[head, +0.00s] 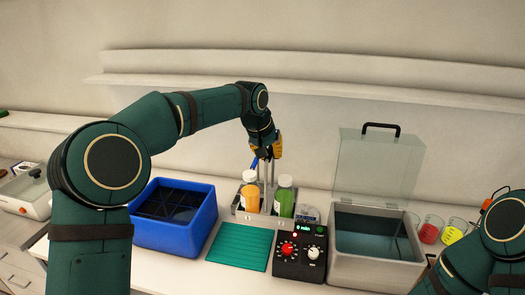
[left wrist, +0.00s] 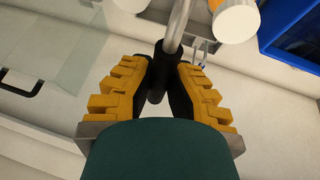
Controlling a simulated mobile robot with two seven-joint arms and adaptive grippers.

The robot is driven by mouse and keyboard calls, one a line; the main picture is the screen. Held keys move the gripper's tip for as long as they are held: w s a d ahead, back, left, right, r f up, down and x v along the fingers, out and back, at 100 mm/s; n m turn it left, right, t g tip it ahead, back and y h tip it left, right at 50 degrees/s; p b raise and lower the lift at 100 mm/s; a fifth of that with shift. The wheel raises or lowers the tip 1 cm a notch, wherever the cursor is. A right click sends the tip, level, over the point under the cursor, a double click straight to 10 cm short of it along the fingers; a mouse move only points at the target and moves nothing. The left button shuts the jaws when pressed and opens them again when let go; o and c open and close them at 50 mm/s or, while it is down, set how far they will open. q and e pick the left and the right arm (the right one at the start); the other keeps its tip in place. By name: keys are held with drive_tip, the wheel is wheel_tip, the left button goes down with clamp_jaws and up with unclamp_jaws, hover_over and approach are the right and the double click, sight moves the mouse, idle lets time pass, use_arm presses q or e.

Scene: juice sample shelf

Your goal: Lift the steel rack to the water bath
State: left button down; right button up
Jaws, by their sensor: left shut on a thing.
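The steel rack (head: 240,213) stands behind a green mat, holding an orange bottle (head: 250,193) and a green bottle (head: 284,198), both with white caps. My left gripper (head: 266,153) is above it, shut on the top of its handle. In the left wrist view the dark fingertips (left wrist: 157,85) close on the handle, whose steel rod (left wrist: 178,28) runs away between white caps (left wrist: 236,18). I cannot tell whether the rack's base touches the table. The water bath (head: 375,274) is a steel tank right of the rack, with its clear lid (head: 377,165) raised. My right gripper is out of view.
A blue crate (head: 173,238) stands left of the rack. The ribbed green mat (head: 240,248) lies in front. A black control box (head: 300,262) with knobs stands between mat and bath. Beakers (head: 430,231) stand right of the bath. A wall shelf (head: 300,83) runs behind.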

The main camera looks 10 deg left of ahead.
use_arm(q)
drive_tip(key=shift+d+r, duration=0.1)
drive_tip(key=shift+d, duration=0.45)
drive_tip(key=d, duration=1.1)
drive_tip(key=shift+s, duration=0.2)
idle(0.5)
drive_tip(key=d, duration=1)
drive_tip(key=shift+s+d, duration=0.25)
drive_tip(key=shift+d, duration=0.15)
idle(0.7)
